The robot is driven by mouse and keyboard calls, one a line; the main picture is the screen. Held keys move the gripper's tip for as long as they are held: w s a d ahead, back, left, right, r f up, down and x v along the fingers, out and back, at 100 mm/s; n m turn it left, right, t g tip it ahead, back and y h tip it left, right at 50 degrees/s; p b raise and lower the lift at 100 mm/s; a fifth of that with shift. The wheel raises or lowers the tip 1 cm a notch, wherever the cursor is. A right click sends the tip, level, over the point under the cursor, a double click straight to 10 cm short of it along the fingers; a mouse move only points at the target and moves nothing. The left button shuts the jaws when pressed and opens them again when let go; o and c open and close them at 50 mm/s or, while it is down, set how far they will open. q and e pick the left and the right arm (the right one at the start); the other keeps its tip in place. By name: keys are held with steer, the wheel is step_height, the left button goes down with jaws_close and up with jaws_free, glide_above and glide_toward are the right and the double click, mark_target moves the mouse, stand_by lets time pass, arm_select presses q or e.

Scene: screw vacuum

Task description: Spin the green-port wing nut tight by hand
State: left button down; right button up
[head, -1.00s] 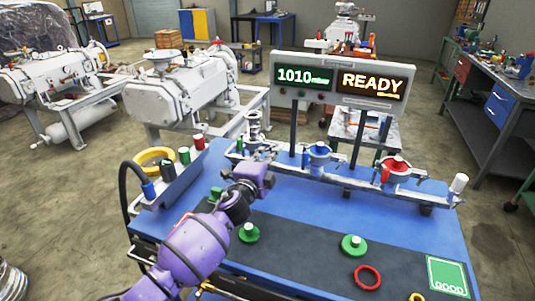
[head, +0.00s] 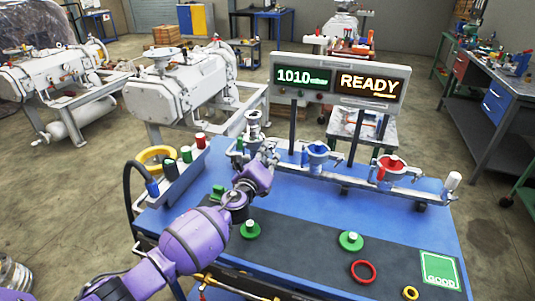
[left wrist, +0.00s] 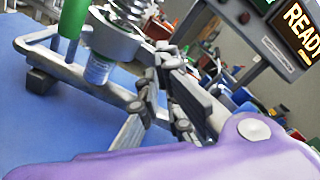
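The left port (head: 253,122) on the grey manifold rail has a metal spring-like stem on top. A small green part (head: 239,145) shows beside it. In the left wrist view the green upright part (left wrist: 75,18) stands left of the coiled stem (left wrist: 128,10), with a pale threaded piece (left wrist: 97,69) below. I cannot tell which part is the wing nut. My left gripper (head: 266,153) is just right of this port, over the rail. In the left wrist view its dark fingers (left wrist: 168,88) are close together; any gap or contact is unclear. My right gripper is not in view.
A blue port (head: 316,152) and a red port (head: 389,165) stand farther right on the rail. The display (head: 338,80) reads 1010 and READY. Green discs (head: 250,231) (head: 351,242), a red ring (head: 363,272) and a yellow ring (head: 410,293) lie on the dark mat. A tray (head: 182,180) holds cylinders.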

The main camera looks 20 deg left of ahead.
arm_select(q)
steer(key=shift+a+m+p, duration=0.15)
steer(key=shift+m+p, duration=1.85)
steer(key=shift+m, duration=5.6)
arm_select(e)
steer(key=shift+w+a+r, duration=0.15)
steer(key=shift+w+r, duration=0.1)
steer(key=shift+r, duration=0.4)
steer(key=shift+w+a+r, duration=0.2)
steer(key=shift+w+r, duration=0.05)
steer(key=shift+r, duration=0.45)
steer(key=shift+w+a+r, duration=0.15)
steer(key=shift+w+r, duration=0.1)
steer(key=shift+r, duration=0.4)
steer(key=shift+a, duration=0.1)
arm_select(q)
steer(key=c, duration=2)
jaws_free()
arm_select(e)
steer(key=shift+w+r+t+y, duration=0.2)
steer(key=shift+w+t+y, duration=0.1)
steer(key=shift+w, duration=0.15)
